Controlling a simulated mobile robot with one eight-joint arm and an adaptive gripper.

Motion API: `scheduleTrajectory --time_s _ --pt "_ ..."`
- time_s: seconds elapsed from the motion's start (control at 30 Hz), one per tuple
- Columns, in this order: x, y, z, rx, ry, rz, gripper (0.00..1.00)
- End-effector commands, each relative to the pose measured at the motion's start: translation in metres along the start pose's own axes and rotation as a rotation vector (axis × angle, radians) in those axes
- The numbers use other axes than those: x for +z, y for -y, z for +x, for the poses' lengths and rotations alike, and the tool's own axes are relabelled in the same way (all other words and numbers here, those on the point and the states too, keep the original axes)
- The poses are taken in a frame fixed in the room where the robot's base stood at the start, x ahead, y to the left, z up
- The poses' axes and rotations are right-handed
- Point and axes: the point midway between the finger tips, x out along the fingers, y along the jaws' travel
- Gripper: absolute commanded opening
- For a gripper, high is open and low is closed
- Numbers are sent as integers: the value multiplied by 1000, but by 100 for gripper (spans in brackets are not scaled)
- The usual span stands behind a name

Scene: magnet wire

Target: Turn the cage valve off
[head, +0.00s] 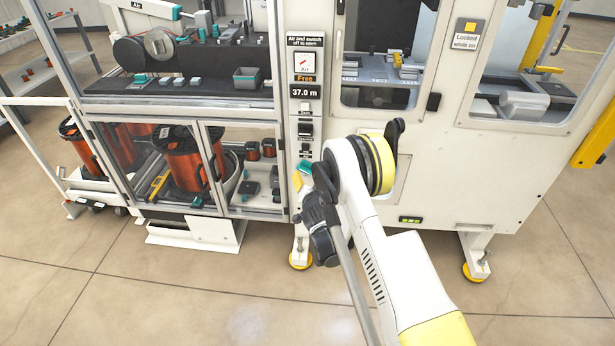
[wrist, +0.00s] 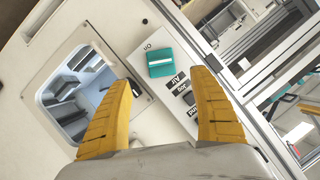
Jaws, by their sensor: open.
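A white machine front (head: 510,170) stands right. The floor in front is open.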

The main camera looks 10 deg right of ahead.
Motion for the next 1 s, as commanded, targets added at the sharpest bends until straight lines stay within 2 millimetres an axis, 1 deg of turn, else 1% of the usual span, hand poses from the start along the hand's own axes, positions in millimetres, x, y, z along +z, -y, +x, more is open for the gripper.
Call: scheduleTrajectory --time_s 0.17,0.23,0.3,0.4,0.5,0.6,0.73,1.0 --pt "-4 3 17 -3 -1 12 72" --pt "-4 2 28 -3 -1 11 72" --pt "2 -1 46 -2 -1 9 72" --pt "3 -2 67 -2 0 9 72" --pt "3 -1 85 -2 0 7 72" --pt "2 -1 97 -2 0 6 72" --pt "1 0 105 -2 1 6 72" --pt "0 1 106 -2 1 6 72"
